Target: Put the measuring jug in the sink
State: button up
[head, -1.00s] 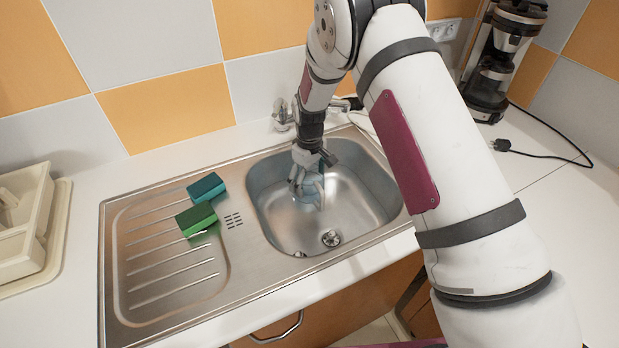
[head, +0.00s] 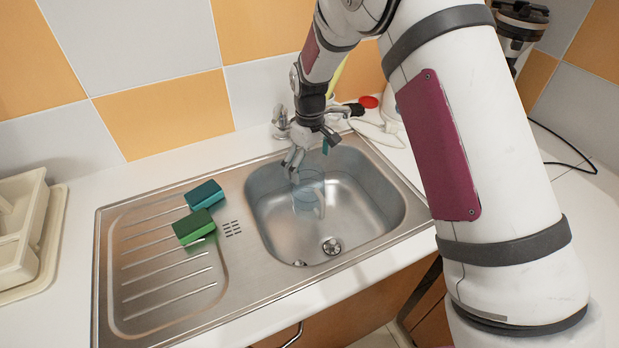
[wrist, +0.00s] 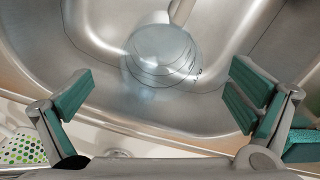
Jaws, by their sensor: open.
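The clear measuring jug (head: 307,194) is in the basin of the steel sink (head: 352,222), near its back left part. In the wrist view the jug (wrist: 162,56) shows ahead of the fingers, transparent with dark marks on its side. My gripper (head: 308,166) is over the back of the basin, above the jug. In the wrist view my gripper (wrist: 160,98) has its green-padded fingers wide apart with nothing between them. The jug is apart from both fingers. Its exact tilt is hard to tell.
Two sponges, a teal one (head: 205,194) and a green one (head: 194,227), lie on the drainboard left of the basin. The faucet (head: 281,121) stands behind the basin. A cream rack (head: 22,235) is at far left. A coffee maker (head: 518,32) is at back right.

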jog(key=s+d+r+m+t, duration=0.1)
jog(key=s+d+r, duration=0.25)
jog(key=r, duration=0.45)
jog(key=s+d+r+m+t, duration=0.1)
jog(key=s+d+r+m, duration=0.2)
jog(key=r, duration=0.4)
jog(key=s+d+r, duration=0.3)
jog(key=s+r, duration=0.2)
jog(key=r, duration=0.3)
jog(key=s+d+r+m+t, duration=0.1)
jog(key=s+d+r+m, duration=0.1)
jog(key=s, duration=0.8)
jog(key=s+d+r+m+t, duration=0.2)
jog(key=s+d+m, duration=0.1)
jog(key=s, duration=0.8)
jog(key=shift+d+r, duration=0.15)
jog(key=shift+d, duration=0.5)
jog(key=shift+c, duration=0.6)
